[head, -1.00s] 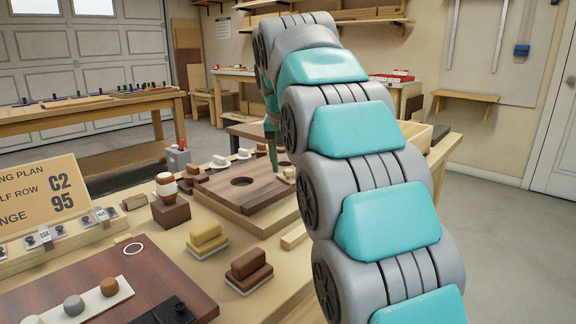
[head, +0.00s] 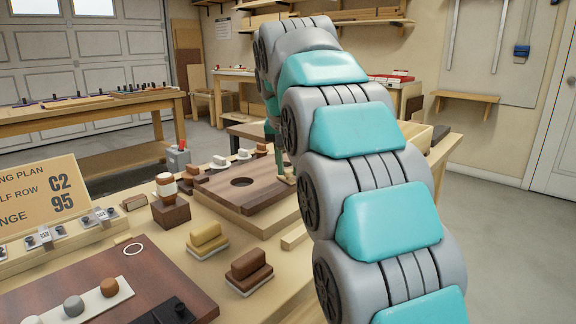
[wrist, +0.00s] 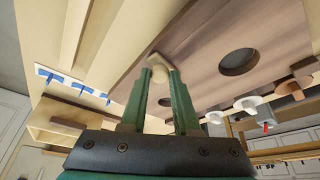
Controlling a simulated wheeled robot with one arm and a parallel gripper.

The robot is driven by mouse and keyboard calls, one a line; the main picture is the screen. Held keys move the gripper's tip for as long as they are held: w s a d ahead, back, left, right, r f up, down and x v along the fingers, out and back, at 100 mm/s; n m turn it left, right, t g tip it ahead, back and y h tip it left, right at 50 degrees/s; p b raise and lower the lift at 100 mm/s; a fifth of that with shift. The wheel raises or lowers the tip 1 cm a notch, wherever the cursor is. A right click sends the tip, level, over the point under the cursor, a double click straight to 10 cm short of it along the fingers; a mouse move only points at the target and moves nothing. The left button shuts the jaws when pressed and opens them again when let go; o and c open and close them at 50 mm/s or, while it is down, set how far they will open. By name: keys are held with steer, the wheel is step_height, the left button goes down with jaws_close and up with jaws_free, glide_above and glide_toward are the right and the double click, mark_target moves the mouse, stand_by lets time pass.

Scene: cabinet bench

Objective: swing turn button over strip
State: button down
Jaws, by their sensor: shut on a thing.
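The turn button (wrist: 159,66) is a small pale wooden piece at the edge of a dark brown panel (wrist: 195,38) in the wrist view. My gripper (wrist: 159,78) is shut on it, with a green finger on each side. In the head view my gripper (head: 281,172) reaches down at the panel's far right, and the button is small and partly hidden there. The panel (head: 222,188) has a round hole and lies on a pale wooden base. A pale wooden strip runs along the panel edge in the wrist view (wrist: 118,62); I cannot tell whether the button overlaps it.
Wooden blocks with pale bases (head: 207,240) and a brown stepped block (head: 249,270) stand in front of the panel. A dark board (head: 110,285) and a sign (head: 40,200) are at left. Several knobs stand behind the panel.

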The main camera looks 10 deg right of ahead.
steer(key=shift+w+d+n+y+p, duration=0.15)
steer(key=shift+n+y+p, duration=0.1)
steer(key=shift+n, duration=0.35)
steer(key=shift+d+n+y+p, duration=0.15)
steer(key=shift+n+y+p, duration=0.1)
steer(key=shift+n, duration=0.35)
steer(key=c, duration=0.7)
jaws_free()
steer(key=shift+o, duration=0.2)
steer(key=shift+r, duration=0.1)
steer(key=v, duration=0.7)
steer(key=shift+r, duration=0.3)
steer(key=shift+s, duration=0.3)
